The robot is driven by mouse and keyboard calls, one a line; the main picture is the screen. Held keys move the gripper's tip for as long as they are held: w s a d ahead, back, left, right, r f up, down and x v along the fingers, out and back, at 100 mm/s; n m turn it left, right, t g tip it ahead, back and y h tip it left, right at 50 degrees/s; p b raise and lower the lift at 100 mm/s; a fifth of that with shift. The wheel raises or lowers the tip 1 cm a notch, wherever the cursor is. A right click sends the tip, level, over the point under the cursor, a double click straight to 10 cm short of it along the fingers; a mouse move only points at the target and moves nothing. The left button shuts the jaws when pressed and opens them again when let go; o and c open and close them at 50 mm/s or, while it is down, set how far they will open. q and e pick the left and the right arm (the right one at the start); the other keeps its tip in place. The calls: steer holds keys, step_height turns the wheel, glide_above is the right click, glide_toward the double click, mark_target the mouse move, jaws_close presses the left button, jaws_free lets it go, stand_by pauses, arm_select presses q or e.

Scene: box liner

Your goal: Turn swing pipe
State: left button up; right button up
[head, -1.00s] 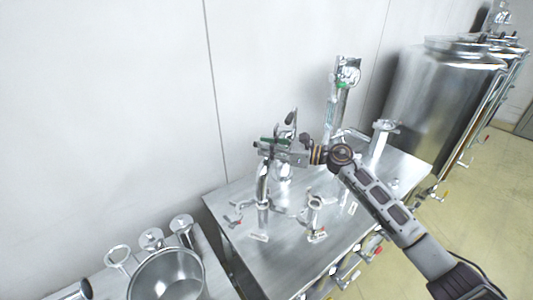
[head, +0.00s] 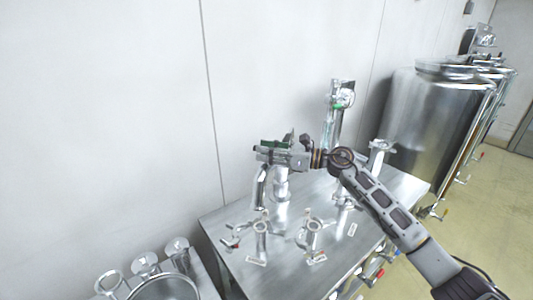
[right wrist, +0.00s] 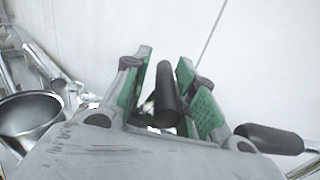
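The swing pipe (head: 262,188) is a bent shiny metal pipe with black handles at its top. Its lower front end appears raised above the front port (head: 260,235) on the steel table. My right gripper (head: 270,152) is at the top of the pipe. In the right wrist view, its green-padded fingers (right wrist: 167,85) are closed in around a black handle (right wrist: 168,105); exact pad contact is hard to see. A second black handle (right wrist: 270,138) shows at the right. My left gripper is not in view.
Another port (head: 312,235) with clamp handles stands on the steel table (head: 290,265). A tall fitting (head: 338,110) rises at the back. A metal pot (head: 165,290) sits at the lower left, and large steel tanks (head: 430,120) stand at the right.

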steer(key=shift+w+d+f, duration=0.15)
steer(key=shift+w+f, duration=0.05)
steer(key=shift+f, duration=0.05)
steer(key=shift+s+d, duration=0.3)
steer(key=shift+d, duration=0.3)
steer(key=v, duration=1)
steer(key=shift+d, duration=0.4)
